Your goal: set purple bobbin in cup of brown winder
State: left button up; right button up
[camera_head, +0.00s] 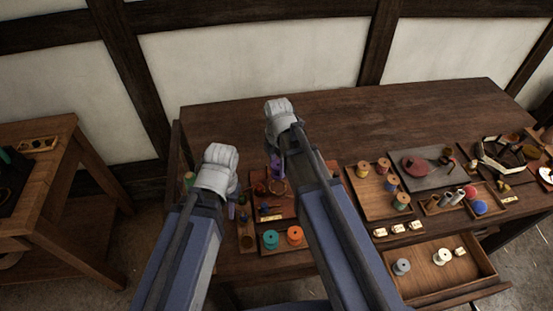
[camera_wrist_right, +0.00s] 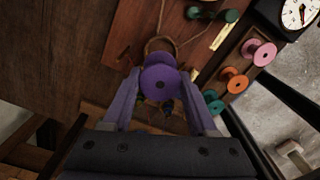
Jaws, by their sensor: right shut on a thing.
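The purple bobbin (camera_wrist_right: 160,80) is between the two fingers of my right gripper (camera_wrist_right: 158,92) in the right wrist view. My right gripper is shut on it and holds it over the brown winder's board (camera_wrist_right: 128,40). The round brown cup (camera_wrist_right: 158,45) shows just beyond the bobbin's edge, partly hidden by it. Whether the bobbin touches the cup cannot be told. In the head view the bobbin (camera_head: 277,169) is small and half hidden by my right arm, above the winder board (camera_head: 286,207). My left gripper (camera_head: 231,211) is mostly hidden behind its own wrist.
Teal (camera_head: 270,239) and orange (camera_head: 294,235) bobbins stand in front of the winder. A wooden tray (camera_head: 369,204) with several bobbins is to the right. An open drawer (camera_head: 440,280) juts out at the front right. The table's back (camera_head: 340,110) is clear.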

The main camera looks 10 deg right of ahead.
aim_at(278, 176)
pick_arm(q)
jog(key=shift+s+f, duration=0.1)
jog(key=shift+f, duration=0.05)
pick_arm(e)
jog(key=shift+s+f, duration=0.1)
jog(key=shift+s, duration=0.05)
